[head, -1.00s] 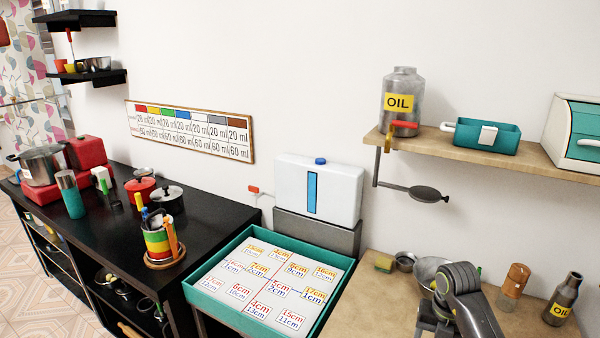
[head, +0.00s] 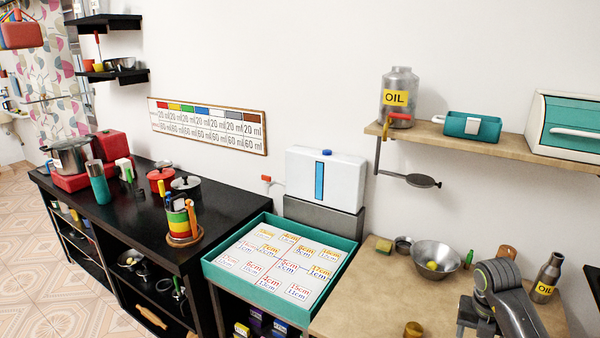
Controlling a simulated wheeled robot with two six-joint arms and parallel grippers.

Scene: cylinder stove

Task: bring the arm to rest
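My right arm (head: 505,295) shows at the lower right, bent over the wooden counter, with its rounded grey joint uppermost. A dark grey part beside it (head: 467,312) may belong to its gripper; the fingertips cannot be made out. I see nothing held, but the arm hides much of that area. My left arm and gripper are not in view.
The wooden counter (head: 375,300) bears a metal bowl (head: 436,259) with something yellow inside, a sponge (head: 383,246), an oil bottle (head: 547,278) and a small brown-yellow object (head: 413,329). A teal-rimmed tray (head: 225,278) stands left. A shelf (head: 500,140) hangs above.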

